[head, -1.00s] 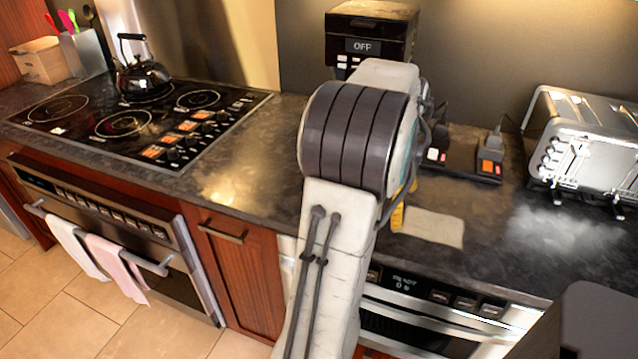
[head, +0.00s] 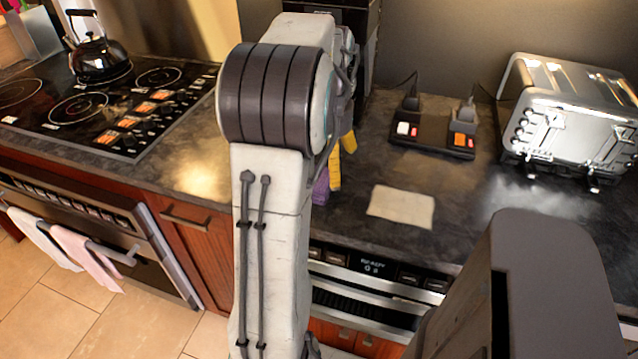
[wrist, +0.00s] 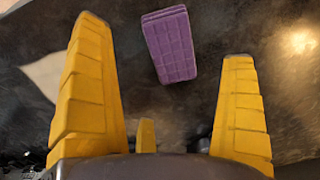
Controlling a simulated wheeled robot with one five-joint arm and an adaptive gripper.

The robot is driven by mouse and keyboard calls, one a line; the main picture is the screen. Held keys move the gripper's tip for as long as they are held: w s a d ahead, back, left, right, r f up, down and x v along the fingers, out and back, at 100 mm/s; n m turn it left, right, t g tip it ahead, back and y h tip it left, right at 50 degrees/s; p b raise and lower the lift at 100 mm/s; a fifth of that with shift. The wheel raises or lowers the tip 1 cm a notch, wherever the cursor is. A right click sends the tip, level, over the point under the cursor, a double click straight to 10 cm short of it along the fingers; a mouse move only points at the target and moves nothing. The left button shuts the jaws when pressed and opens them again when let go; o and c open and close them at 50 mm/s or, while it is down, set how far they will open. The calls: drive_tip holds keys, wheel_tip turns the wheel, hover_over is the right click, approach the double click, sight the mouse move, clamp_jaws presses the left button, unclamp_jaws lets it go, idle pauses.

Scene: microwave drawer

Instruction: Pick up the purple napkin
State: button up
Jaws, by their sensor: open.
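The purple napkin (wrist: 170,45) lies folded on the dark counter. In the wrist view it is at the top centre, beyond the gap between the yellow fingers and apart from them. My gripper (wrist: 165,75) is open and empty. In the head view only a strip of the napkin (head: 320,187) shows beside my arm, and the rest is hidden behind it. The yellow fingers (head: 341,158) of my gripper show in part just right of my arm, close to the napkin.
A beige cloth (head: 401,207) lies on the counter to the right. A dark device with coloured switches (head: 432,134) and a silver toaster (head: 573,120) stand behind it. A stove with a black kettle (head: 98,55) is at left. A microwave drawer (head: 370,285) sits below the counter edge.

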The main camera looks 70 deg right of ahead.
sight(325, 183)
drive_tip(key=shift+w+a+f+b, duration=0.1)
drive_tip(key=shift+f+b, duration=0.1)
drive_tip(key=shift+f, duration=1.35)
drive_tip(key=shift+w+f+b, duration=0.1)
drive_tip(key=shift+f+b, duration=0.05)
drive_tip(key=shift+f, duration=1.35)
drive_tip(key=c, duration=1.1)
